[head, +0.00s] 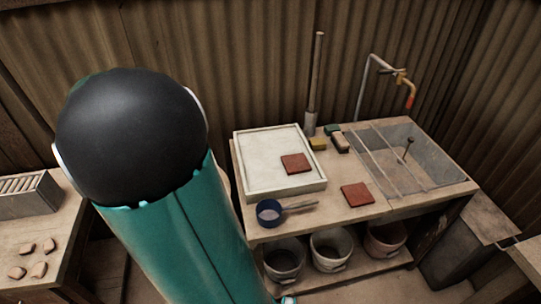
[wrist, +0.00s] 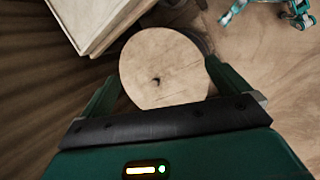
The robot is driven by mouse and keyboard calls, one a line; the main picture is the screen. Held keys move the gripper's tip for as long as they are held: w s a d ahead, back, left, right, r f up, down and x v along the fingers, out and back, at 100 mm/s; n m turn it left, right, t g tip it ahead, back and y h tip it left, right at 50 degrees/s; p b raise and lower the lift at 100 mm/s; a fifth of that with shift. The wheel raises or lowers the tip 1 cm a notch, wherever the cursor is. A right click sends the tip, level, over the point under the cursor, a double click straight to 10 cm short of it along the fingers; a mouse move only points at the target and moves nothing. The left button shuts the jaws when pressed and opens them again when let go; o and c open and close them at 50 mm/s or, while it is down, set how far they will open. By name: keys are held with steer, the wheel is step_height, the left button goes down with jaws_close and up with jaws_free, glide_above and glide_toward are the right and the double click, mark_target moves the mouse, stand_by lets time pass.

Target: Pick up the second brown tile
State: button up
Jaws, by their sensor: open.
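One reddish-brown square tile (head: 296,164) lies in the pale shallow tray (head: 308,188) on the wooden bench in the head view. Another reddish-brown tile (head: 357,195) lies flat on the bench top, right of the tray and in front of the sink. I cannot tell which is the second. My gripper (wrist: 166,66) is open and empty in the wrist view, its fingers spread apart. Behind the fingers is a round wooden top (wrist: 160,88) with a small dark mark. No tile shows in the wrist view. My gripper is hidden in the head view.
A blue ladle-like pan (head: 269,212) lies at the bench's front left. The sink (head: 430,155) has a tap (head: 401,77) above. A left bench holds a rack (head: 25,196) and several pieces (head: 38,269).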

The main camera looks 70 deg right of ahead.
steer(key=s+d+f+n+g+h, duration=0.1)
steer(key=s+d+f+g, duration=0.15)
steer(key=d, duration=0.35)
steer(key=s+d+f+g, duration=0.1)
steer(key=d+f, duration=0.3)
steer(key=d, duration=0.2)
steer(key=n+g+h, duration=0.2)
steer(key=n+g, duration=0.2)
steer(key=g, duration=0.2)
glide_toward(291, 163)
steer(key=shift+s+d+f, duration=0.15)
steer(key=shift+s+d, duration=0.25)
steer(key=shift+s, duration=0.1)
steer(key=shift+x, duration=3.1)
steer(key=shift+a+f, duration=0.1)
steer(key=shift+c, duration=0.4)
steer(key=c, duration=0.9)
steer(key=shift+o, duration=0.2)
